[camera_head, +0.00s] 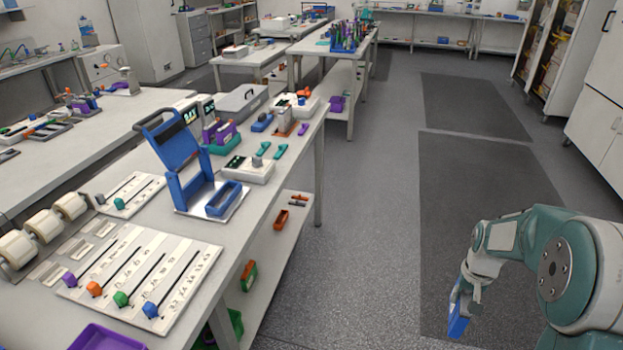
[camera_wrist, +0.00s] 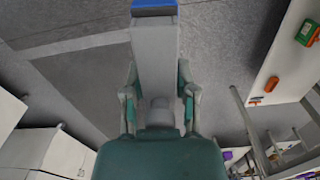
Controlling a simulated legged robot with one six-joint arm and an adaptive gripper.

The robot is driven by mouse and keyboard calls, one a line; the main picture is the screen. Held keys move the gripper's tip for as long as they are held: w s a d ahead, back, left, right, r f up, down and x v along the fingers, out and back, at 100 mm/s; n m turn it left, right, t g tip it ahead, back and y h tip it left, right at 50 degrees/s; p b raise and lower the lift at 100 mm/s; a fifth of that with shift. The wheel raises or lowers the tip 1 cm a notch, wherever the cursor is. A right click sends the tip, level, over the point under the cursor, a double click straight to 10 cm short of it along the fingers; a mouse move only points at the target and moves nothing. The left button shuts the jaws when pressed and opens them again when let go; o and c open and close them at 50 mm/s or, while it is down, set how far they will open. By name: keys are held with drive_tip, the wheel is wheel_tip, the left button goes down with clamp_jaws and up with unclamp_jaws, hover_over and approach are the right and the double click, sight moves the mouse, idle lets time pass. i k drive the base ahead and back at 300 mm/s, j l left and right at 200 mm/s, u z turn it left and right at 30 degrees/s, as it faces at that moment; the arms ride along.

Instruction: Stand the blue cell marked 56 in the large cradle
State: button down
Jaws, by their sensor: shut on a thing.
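My gripper (camera_head: 467,289) is low over the floor at the lower right of the head view, away from the bench. It is shut on a block with a blue end (camera_head: 459,322). In the wrist view my gripper (camera_wrist: 158,98) has its two fingers on either side of a long grey body, with the blue end (camera_wrist: 153,5) at the top edge. This looks like the blue cell; no mark 56 is readable. A blue holder with a raised panel (camera_head: 188,190) and a low blue tray-like part (camera_head: 223,199) stand on the bench; I cannot tell which is the large cradle.
The bench (camera_head: 228,262) also holds a slider board (camera_head: 185,262) with coloured knobs, a purple tray (camera_head: 105,338) and small instruments. The aisle floor (camera_head: 375,200) is clear. White cabinets (camera_head: 597,125) stand at the right.

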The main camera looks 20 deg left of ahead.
sight(209, 182)
drive_tip(key=i+z, duration=0.25)
drive_tip(key=i, duration=0.35)
drive_tip(key=i+z, duration=0.25)
drive_tip(key=i, duration=0.35)
drive_tip(key=i+u, duration=0.35)
drive_tip(key=i+l+u, duration=0.1)
drive_tip(key=i+u, duration=0.25)
drive_tip(key=k+u, duration=0.1)
drive_tip(key=u, duration=2.45)
